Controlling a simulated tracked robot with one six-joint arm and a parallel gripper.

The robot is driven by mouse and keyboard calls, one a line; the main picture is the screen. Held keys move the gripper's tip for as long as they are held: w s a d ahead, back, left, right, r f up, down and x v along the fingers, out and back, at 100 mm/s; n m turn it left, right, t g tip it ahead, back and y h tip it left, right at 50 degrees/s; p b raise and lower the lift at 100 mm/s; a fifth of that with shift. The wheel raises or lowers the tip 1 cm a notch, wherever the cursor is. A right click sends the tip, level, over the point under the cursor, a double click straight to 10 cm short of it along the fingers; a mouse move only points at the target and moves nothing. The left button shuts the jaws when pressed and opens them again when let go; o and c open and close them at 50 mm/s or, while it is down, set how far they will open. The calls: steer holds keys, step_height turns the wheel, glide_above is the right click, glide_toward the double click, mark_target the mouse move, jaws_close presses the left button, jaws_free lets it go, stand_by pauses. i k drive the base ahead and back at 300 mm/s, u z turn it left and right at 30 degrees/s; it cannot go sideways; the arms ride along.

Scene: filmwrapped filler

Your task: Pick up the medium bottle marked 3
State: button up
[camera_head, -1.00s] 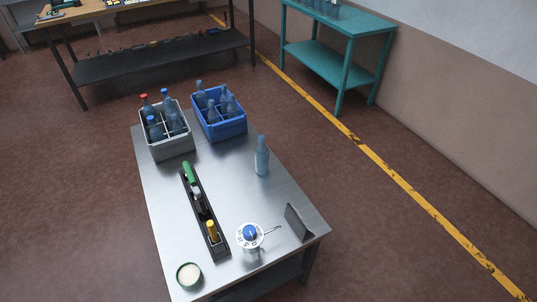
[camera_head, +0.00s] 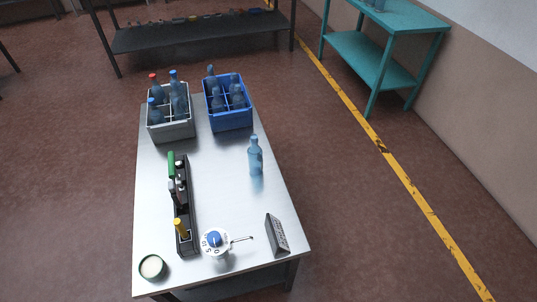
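A blue-grey glass bottle (camera_head: 255,160) without a visible cap stands upright alone on the metal table (camera_head: 225,185), right of the middle. A grey crate (camera_head: 171,131) at the back left of the table holds several bottles with red or blue caps. A blue crate (camera_head: 230,121) beside it holds several bottles, at least one blue-capped. I cannot read a number on any bottle, so I cannot tell which is marked 3. My gripper is not in view.
A long black tray (camera_head: 186,234) holds green, dark and yellow items. A blue-knobbed dial device (camera_head: 215,241) with a side handle, a dark wedge-shaped sign (camera_head: 277,235) and a cream-filled cup (camera_head: 151,267) stand near the front. A teal bench (camera_head: 374,61) is behind right. Floor around the table is clear.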

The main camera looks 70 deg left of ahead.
mark_target(255, 160)
steer(key=z, duration=0.05)
steer(key=i, duration=1.4)
steer(key=u, duration=3.85)
